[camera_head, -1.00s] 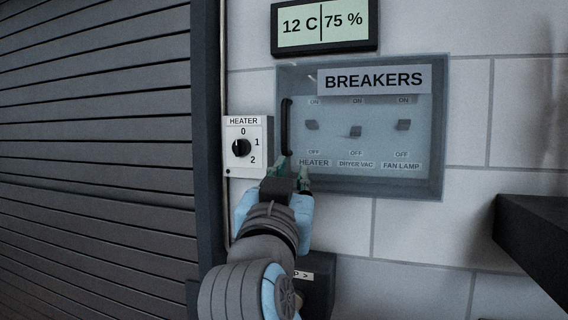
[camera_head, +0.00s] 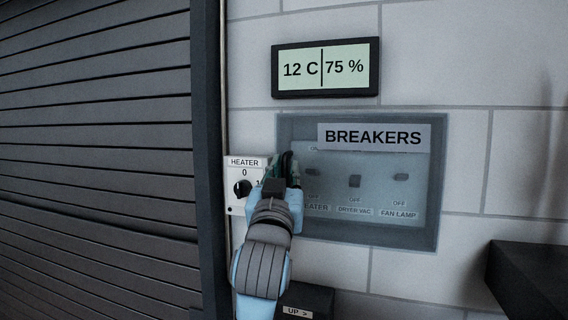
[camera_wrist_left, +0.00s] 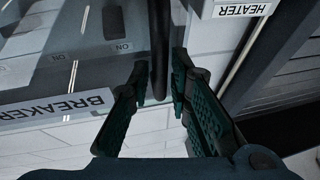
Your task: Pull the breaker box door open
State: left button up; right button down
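The breaker box (camera_head: 437,180) is on the wall, with a clear door under a BREAKERS label (camera_head: 374,137); the door looks shut. Its dark vertical handle is at the door's left edge, mostly hidden by my gripper in the head view. In the left wrist view the handle (camera_wrist_left: 158,45) runs down between the two fingers. My left gripper (camera_head: 281,166) is at the handle; its fingers (camera_wrist_left: 158,85) are open on either side of it, with gaps visible. My right gripper is in neither view.
A heater dial box (camera_head: 243,190) is just left of the breaker box, close to my left gripper. A display (camera_head: 326,67) is above. A slatted shutter (camera_head: 100,150) fills the left. A dark ledge (camera_head: 530,280) juts out at lower right, and an UP box (camera_head: 306,300) is below.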

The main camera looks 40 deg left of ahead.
pick_arm(q)
jog(key=shift+w+a+r, duration=0.1)
jog(key=shift+w, duration=0.05)
grip_shut()
jog(key=shift+y, duration=0.3)
